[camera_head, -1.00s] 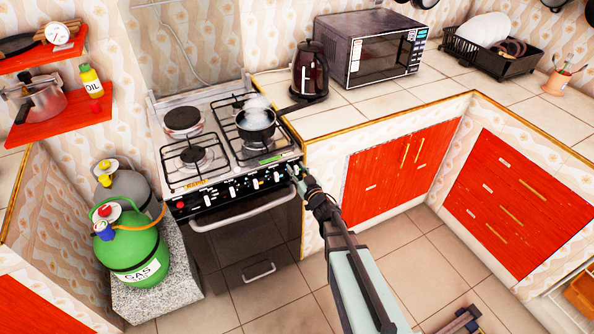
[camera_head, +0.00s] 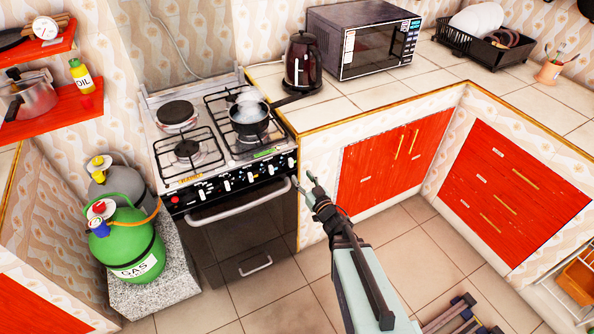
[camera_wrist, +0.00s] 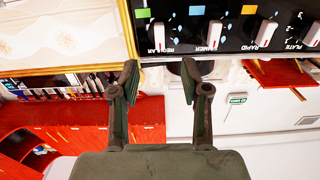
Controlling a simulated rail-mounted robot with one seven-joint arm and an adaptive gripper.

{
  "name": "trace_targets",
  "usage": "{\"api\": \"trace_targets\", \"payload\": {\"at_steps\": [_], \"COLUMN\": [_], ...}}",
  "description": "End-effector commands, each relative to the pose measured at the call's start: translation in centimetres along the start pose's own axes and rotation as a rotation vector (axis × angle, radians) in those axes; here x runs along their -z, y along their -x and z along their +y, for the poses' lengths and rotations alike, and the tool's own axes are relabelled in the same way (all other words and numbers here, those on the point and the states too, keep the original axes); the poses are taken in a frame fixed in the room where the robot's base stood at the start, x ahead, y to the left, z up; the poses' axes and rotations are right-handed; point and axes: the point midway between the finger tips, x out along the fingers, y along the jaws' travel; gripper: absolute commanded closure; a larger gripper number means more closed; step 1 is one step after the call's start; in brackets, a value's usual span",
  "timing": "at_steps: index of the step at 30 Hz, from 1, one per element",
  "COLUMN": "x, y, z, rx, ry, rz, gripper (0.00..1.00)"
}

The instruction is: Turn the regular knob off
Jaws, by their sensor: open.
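The regular knob (camera_wrist: 158,36) is white, on the black stove panel (camera_wrist: 230,38), with its "REGULAR" label beside it at the top of the wrist view. My gripper (camera_wrist: 161,76) is open and empty, its two fingers spread below the knob in that view and apart from it. In the head view, my gripper (camera_head: 304,184) is just right of the front right corner of the stove (camera_head: 212,216). The simmer knob (camera_wrist: 213,34) and rapid knob (camera_wrist: 265,33) sit beside the regular knob in the row.
A pan (camera_head: 250,122) with whitish vapour or contents stands on a right burner. A kettle (camera_head: 303,62) and microwave (camera_head: 365,42) are on the counter. Red cabinets (camera_head: 384,168) are right of my gripper. A green gas bottle (camera_head: 128,242) stands left of the stove. The tiled floor is open in front.

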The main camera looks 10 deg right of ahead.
Motion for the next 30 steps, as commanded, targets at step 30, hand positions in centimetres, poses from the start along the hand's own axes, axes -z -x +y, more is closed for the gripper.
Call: {"api": "trace_targets", "payload": {"at_steps": [30], "x": [-3.5], "y": [3.2], "z": [3.2], "rx": [-0.140], "ry": [0.072], "rz": [-0.168], "gripper": [0.54]}}
